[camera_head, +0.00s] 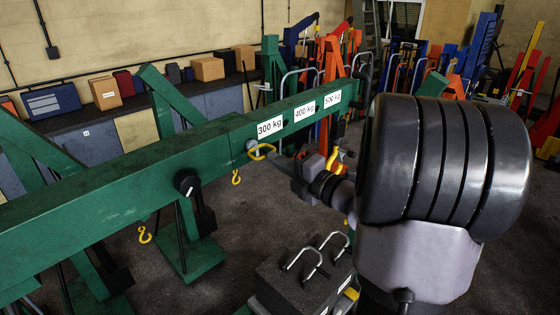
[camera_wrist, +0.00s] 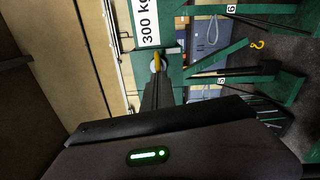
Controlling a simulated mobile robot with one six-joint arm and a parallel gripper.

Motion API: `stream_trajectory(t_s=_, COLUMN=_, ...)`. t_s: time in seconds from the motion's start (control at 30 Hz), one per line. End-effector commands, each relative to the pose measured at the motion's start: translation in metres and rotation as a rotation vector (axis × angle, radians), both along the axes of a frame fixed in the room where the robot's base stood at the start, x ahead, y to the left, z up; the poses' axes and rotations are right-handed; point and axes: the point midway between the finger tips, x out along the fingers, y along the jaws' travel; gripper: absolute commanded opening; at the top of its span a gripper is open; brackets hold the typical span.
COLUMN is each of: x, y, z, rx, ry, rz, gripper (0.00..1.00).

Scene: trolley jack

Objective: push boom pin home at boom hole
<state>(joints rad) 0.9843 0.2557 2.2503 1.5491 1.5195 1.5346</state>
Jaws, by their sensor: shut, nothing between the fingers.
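The green boom (camera_head: 220,135) crosses the head view, with white labels for 300, 400 and 500 kg. The boom pin (camera_head: 262,151), with a yellow loop handle, sits at the boom's side face just below the 300 kg label. In the wrist view the yellow pin (camera_wrist: 157,61) shows right beyond my fingertips, below the 300 kg label. My gripper (camera_head: 277,158) is shut and empty, its tips pointing at the pin's head. I cannot tell whether the tips touch it. The boom hole is hidden behind the pin, and the pin's depth is unclear.
Yellow hooks (camera_head: 236,177) (camera_head: 145,234) hang below the boom on the left. A dark block with metal handles (camera_head: 305,275) stands below my arm. Green stands are behind the boom. A bench (camera_head: 70,150) with boxes lines the wall. Grey floor shows between.

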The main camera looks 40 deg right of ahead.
Motion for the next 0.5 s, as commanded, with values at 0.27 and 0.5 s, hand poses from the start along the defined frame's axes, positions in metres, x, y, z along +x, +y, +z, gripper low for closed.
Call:
stream_trajectory(t_s=0.27, x=0.0057, y=0.0006, z=0.0005, rx=-0.001, ry=0.000, rz=0.001, gripper=0.00)
stream_trajectory(t_s=0.5, x=0.0066, y=0.0004, z=0.0001, rx=-0.001, ry=0.001, rz=0.000, gripper=0.00)
